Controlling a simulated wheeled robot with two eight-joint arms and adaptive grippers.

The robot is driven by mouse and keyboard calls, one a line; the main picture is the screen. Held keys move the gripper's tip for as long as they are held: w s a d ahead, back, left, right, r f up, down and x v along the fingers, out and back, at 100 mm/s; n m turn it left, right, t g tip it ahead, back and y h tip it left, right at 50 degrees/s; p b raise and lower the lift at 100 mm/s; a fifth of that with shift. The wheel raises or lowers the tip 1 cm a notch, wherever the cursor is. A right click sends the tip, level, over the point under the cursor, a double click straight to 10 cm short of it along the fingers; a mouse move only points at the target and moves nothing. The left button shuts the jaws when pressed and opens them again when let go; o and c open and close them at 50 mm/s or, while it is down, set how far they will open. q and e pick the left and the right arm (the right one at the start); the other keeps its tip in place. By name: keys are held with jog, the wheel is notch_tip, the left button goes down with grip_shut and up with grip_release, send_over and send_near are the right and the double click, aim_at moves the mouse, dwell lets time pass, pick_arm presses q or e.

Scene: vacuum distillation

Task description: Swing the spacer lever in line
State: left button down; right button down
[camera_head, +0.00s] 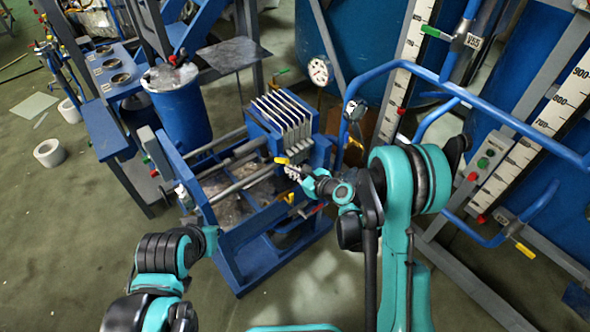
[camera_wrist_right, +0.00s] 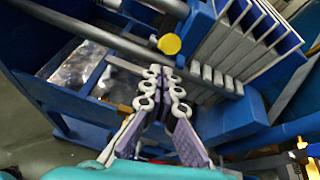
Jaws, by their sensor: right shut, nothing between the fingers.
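A filter press (camera_head: 250,185) with a blue frame and a pack of pale plates stands in the middle of the head view. A yellow-ended part, seemingly the spacer lever (camera_head: 281,160), sits at the near side of the plate pack. The lever's arm is hard to make out. My left arm shows at lower left, but its fingers do not.
The plate pack (camera_wrist_right: 236,45) and rails (camera_wrist_right: 90,30) crowd close around my right gripper. A blue drum (camera_head: 180,110) stands behind left. Blue pipes (camera_head: 490,115) and tanks stand on the right. Open floor (camera_head: 70,240) lies at left.

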pick_arm(q)
jog(key=shift+w+a, duration=0.1)
jog(key=shift+w, duration=0.25)
pick_arm(e)
jog(key=shift+w+a+r, duration=0.1)
jog(key=shift+a+r, duration=0.15)
jog(key=shift+r, duration=0.3)
